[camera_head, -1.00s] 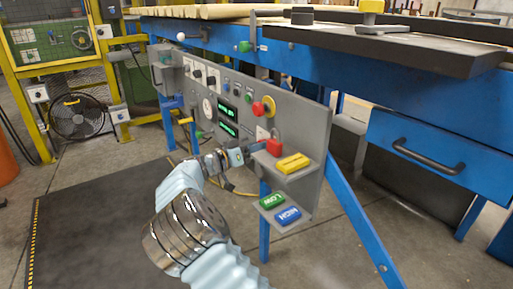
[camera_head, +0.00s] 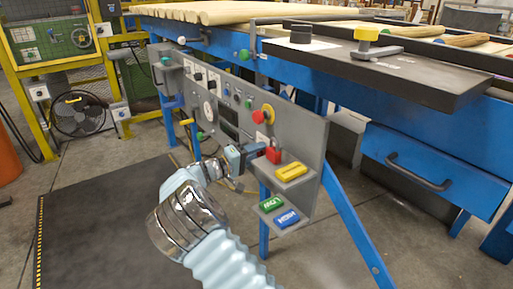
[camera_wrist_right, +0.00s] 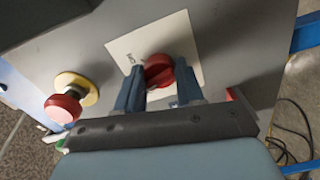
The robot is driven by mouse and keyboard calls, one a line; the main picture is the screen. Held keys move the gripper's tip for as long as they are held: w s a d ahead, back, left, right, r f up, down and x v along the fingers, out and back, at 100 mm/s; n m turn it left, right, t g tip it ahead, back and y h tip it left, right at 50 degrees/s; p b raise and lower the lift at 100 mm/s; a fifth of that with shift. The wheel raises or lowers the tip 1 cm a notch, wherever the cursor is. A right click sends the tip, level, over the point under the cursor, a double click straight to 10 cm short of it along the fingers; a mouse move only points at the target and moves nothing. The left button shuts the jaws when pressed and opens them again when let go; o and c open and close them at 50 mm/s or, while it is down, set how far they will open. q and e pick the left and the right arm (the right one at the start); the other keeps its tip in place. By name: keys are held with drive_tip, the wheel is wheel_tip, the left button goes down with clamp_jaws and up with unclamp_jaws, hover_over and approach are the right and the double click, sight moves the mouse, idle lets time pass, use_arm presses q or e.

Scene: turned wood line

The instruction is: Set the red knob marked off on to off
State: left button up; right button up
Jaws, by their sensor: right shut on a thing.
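The red knob (camera_wrist_right: 157,66) sits on a white plate (camera_wrist_right: 184,30) on the grey panel in the right wrist view. Small dark lettering shows on the plate to its left, too small to read surely. My right gripper (camera_wrist_right: 160,84) has one finger on each side of the knob and is shut on it. In the head view my right gripper (camera_head: 257,150) is against the panel, left of a red padlock-like block (camera_head: 273,154), and hides the knob. My left gripper is not in view.
A red mushroom button (camera_head: 259,117) on a yellow ring is above the gripper; it also shows in the right wrist view (camera_wrist_right: 62,107). A shelf below holds a yellow block (camera_head: 291,172). Green (camera_head: 270,204) and blue (camera_head: 287,218) blocks lie lower. The floor mat is clear.

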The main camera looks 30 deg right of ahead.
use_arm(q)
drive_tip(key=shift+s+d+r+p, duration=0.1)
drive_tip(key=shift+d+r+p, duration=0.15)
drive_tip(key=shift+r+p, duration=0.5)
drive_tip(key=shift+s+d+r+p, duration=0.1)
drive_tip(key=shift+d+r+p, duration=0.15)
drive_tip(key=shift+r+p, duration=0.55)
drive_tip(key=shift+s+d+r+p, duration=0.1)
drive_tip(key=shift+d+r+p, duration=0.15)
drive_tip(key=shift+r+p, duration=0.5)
use_arm(e)
drive_tip(key=shift+n, duration=3.1)
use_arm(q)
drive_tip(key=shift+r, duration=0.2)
use_arm(e)
drive_tip(key=o, duration=1)
drive_tip(key=shift+o, duration=0.2)
drive_tip(key=shift+a, duration=0.1)
use_arm(q)
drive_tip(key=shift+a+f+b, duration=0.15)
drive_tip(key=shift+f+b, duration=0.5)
drive_tip(key=shift+b, duration=0.05)
use_arm(e)
drive_tip(key=s+a, duration=0.1)
drive_tip(key=a, duration=1.2)
drive_tip(key=shift+a, duration=0.35)
